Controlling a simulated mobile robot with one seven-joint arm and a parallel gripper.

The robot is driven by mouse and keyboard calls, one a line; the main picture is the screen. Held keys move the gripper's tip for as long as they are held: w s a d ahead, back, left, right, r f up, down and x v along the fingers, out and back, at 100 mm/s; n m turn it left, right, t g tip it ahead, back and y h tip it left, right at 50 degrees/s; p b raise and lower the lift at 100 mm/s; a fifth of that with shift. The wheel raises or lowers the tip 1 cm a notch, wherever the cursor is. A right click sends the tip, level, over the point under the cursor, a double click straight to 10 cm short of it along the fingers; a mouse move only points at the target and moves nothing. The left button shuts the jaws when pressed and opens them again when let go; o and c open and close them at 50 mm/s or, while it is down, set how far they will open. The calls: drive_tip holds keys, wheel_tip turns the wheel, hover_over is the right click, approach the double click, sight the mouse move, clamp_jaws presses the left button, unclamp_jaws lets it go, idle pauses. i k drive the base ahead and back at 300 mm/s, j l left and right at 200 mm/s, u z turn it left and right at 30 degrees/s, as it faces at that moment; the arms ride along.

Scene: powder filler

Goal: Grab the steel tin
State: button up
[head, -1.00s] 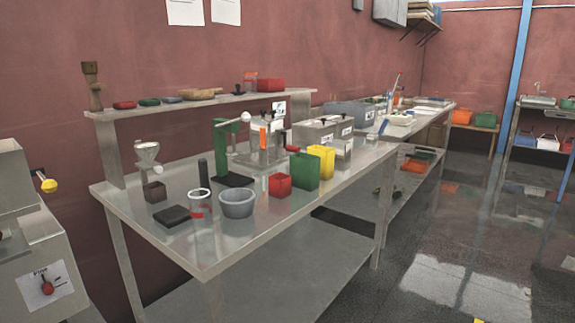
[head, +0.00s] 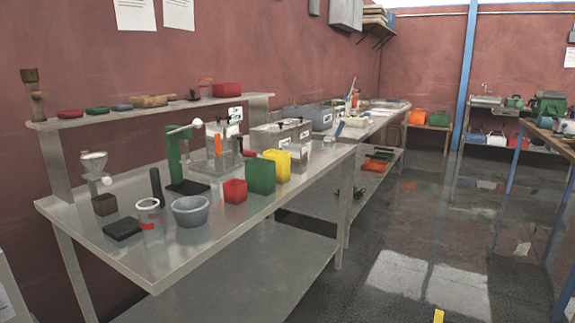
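I cannot tell for sure which thing is the steel tin. A grey, round, open tub (head: 190,213) stands near the front edge of the steel table (head: 165,268). Metal lidded boxes (head: 268,138) with black knobs and white labels stand further back on the table. Another labelled metal container (head: 222,128) stands partly hidden behind the green stand. My gripper is not in view.
Red (head: 234,192), green (head: 261,176) and yellow (head: 278,163) open boxes line the table's front edge. A green stand (head: 173,160), a white-rimmed cup (head: 148,206) and a black pad (head: 122,228) are nearby. A raised shelf (head: 165,108) runs behind.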

sight(298, 152)
drive_tip(key=i+l+u, duration=0.2)
drive_tip(key=i+l, duration=1.95)
